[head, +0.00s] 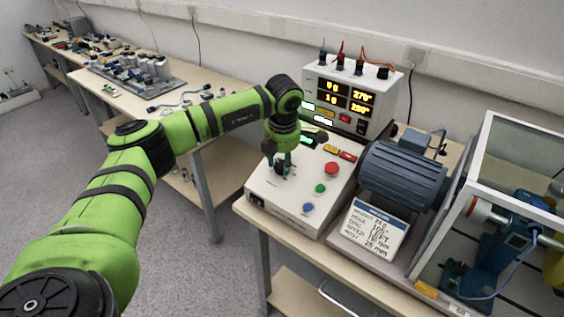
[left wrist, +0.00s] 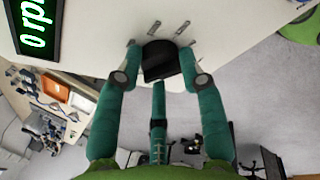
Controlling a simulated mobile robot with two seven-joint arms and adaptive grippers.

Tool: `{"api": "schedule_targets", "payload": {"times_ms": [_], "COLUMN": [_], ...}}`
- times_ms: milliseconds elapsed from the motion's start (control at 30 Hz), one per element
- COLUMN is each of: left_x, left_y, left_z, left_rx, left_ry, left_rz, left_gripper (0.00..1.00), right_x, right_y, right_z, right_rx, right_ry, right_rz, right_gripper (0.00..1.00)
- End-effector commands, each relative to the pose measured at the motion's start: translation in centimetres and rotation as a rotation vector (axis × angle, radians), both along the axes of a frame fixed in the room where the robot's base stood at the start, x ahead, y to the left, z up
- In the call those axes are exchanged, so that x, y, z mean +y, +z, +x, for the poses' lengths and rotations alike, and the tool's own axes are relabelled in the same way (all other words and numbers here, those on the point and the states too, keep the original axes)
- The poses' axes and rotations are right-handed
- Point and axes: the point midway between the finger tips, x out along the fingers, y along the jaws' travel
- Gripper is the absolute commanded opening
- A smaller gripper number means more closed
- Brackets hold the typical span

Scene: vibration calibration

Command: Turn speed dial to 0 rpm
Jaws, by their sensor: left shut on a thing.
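The speed dial (left wrist: 160,60) is a black knob on the sloping top of the white control box (head: 262,196). My left gripper (head: 284,168) reaches down to the left side of the box; its teal fingers are shut on the dial from both sides in the left wrist view. In the head view the gripper largely hides the dial. A black display (left wrist: 37,25) beside the dial reads 0 rpm in green in the left wrist view. My right gripper is not in view.
Red (head: 331,168), green (head: 320,188) and blue (head: 308,208) buttons sit right of the dial. A readout unit (head: 345,119) stands behind the box. A blue-grey motor (head: 403,176), a placard (head: 376,231) and a clear-walled enclosure (head: 497,160) stand to the right.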

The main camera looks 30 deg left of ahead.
Motion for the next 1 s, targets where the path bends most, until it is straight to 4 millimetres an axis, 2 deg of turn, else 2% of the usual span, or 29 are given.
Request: {"api": "schedule_targets", "payload": {"times_ms": [433, 1000], "left_x": [0.4, 0.7], "left_y": [-0.3, -0.4], "left_z": [-0.2, -0.3], "left_rx": [0.028, 0.048], "left_ry": [0.388, 0.869], "left_rz": [-0.179, -0.406], "left_gripper": [0.07, 0.07], "right_x": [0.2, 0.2], "right_y": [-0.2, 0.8], "right_z": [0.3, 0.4], "right_rx": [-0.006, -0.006], "right_ry": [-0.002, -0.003], "right_rz": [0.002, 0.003], "right_gripper": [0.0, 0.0]}}
